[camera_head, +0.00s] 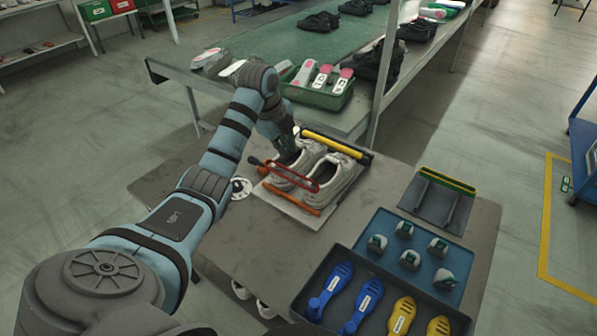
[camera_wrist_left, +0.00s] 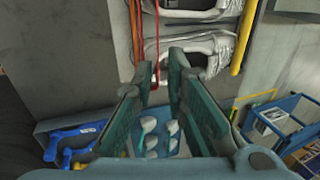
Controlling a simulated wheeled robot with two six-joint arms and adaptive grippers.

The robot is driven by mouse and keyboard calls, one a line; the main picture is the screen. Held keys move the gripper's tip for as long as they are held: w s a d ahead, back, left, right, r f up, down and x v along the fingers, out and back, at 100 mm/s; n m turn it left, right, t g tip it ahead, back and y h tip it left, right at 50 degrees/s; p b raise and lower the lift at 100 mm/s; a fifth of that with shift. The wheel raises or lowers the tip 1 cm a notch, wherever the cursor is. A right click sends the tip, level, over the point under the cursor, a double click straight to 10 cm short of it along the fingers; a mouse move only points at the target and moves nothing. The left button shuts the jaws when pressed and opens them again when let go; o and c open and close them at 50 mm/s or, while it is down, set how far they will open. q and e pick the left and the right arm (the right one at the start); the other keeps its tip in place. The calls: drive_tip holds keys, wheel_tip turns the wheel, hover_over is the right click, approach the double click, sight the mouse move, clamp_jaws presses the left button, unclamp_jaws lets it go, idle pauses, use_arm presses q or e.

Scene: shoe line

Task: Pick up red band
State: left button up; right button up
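The red band (camera_head: 291,178) is a long, narrow loop lying across the front of a pair of pale grey shoes (camera_head: 337,178) on a plate. In the left wrist view the red band (camera_wrist_left: 157,35) runs down the picture toward the gap between my fingertips. My left gripper (camera_wrist_left: 160,68) is open, with nothing seen held between its fingers. In the head view the left gripper (camera_head: 289,150) is at the far left side of the shoes, partly hidden by its own arm. I cannot tell if a finger touches the band. My right gripper is in neither view.
An orange bar (camera_head: 292,198) lies in front of the shoes and a yellow bar (camera_head: 336,144) behind them. A blue mat (camera_head: 385,222) with small parts and a dark tray (camera_head: 378,272) with blue and yellow pieces are to the right. A green bin (camera_head: 325,98) stands behind.

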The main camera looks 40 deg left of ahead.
use_arm(q)
drive_tip(key=b, duration=0.1)
hover_over(296, 173)
drive_tip(key=s+a, duration=0.1)
drive_tip(key=s, duration=0.2)
wheel_tip(296, 173, down, 5)
drive_tip(key=w+b+x, duration=0.1)
drive_tip(key=x, duration=0.5)
drive_tip(key=shift+d, duration=0.45)
drive_tip(key=shift+s, duration=0.1)
drive_tip(key=shift+c, duration=0.3)
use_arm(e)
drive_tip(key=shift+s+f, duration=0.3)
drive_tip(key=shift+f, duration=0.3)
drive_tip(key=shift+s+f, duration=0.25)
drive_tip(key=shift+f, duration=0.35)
use_arm(q)
clamp_jaws()
